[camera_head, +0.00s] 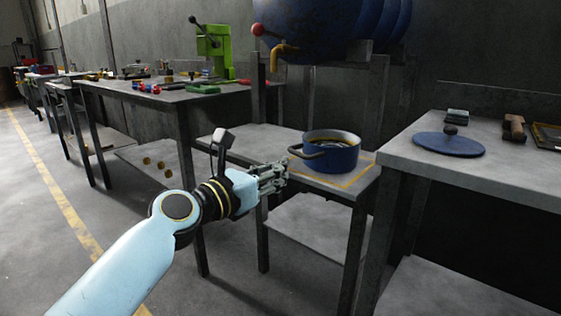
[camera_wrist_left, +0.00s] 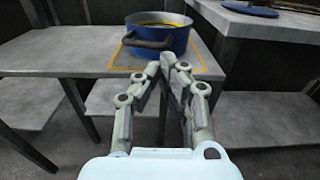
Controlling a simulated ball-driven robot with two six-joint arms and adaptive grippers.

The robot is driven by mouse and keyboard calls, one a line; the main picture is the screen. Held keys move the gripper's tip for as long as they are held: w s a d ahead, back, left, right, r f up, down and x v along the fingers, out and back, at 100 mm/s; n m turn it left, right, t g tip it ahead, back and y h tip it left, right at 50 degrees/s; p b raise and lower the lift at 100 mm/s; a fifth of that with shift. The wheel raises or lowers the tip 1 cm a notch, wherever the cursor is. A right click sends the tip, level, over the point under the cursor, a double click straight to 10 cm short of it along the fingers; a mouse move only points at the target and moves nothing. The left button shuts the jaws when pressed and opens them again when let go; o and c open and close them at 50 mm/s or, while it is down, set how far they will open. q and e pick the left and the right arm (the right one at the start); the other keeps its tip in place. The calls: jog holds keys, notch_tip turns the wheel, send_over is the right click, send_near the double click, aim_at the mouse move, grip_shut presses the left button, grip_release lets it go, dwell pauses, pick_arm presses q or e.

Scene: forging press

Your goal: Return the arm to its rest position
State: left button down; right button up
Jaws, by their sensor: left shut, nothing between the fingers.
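My left arm comes in from the lower left in the head view. Its gripper (camera_head: 280,177) is shut and empty, in front of the left part of a low table (camera_head: 345,192). In the left wrist view the gripper (camera_wrist_left: 168,64) has its fingertips together, pointing toward a blue pot (camera_wrist_left: 180,40). The blue pot (camera_head: 338,155) stands upright on the low table inside a yellow outlined square, with a dark handle toward the gripper. In the head view the fingertips appear apart from the pot. My right gripper is not in view.
A counter (camera_head: 480,178) on the right holds a blue lid (camera_head: 449,143) and small tools. A workbench (camera_head: 160,99) at the back left carries a green press (camera_head: 212,45) and tools. A large blue tank (camera_head: 320,25) hangs above the pot. Open floor lies at left.

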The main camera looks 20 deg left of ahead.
pick_arm(q)
jog(key=v, duration=0.7)
jog(key=shift+s+p, duration=0.3)
jog(key=shift+p, duration=0.1)
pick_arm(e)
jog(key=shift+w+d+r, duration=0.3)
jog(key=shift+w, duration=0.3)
